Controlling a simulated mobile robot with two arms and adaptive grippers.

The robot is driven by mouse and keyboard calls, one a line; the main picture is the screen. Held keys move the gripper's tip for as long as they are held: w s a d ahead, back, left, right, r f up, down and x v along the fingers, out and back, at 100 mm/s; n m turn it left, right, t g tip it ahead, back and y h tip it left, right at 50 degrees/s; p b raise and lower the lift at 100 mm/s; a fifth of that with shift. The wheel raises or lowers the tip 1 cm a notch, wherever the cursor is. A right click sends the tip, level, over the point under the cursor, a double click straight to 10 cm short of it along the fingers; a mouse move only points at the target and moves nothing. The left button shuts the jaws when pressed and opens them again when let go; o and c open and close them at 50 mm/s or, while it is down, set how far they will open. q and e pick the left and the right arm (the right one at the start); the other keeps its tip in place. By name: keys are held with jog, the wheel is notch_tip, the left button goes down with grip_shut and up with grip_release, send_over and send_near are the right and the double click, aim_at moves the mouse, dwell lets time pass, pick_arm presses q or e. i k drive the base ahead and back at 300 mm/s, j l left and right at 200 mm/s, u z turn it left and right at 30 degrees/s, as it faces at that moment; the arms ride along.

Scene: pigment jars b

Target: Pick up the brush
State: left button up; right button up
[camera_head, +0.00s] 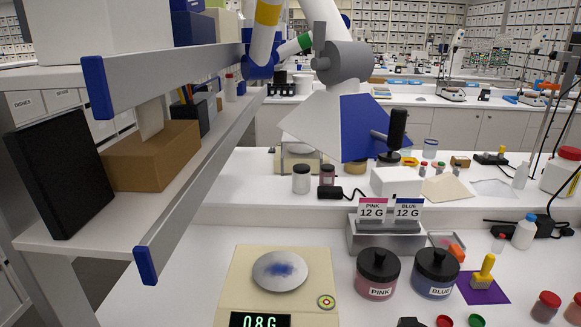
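A yellow-handled tool, which looks like the brush (484,270), stands upright on a small purple mat (499,292) at the right of the front bench. Its handle is above a wider yellow base; bristles cannot be made out. The dark jar labelled BLUE (436,271) stands just left of the mat, and the jar labelled PINK (377,272) is left of that. Neither of my grippers can be made out in the camera_head view, and nothing visible touches the brush.
A balance (238,277) with blue powder on its round pan stands front left. A grey stand with 12 G signs (385,236) is behind the jars. Red-lidded jars (546,305) stand front right. A shelf (190,207) juts in at left. A funnel-shaped hood (312,117) hangs overhead.

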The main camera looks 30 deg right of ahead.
aim_at(481, 280)
jog(key=z, duration=2.1)
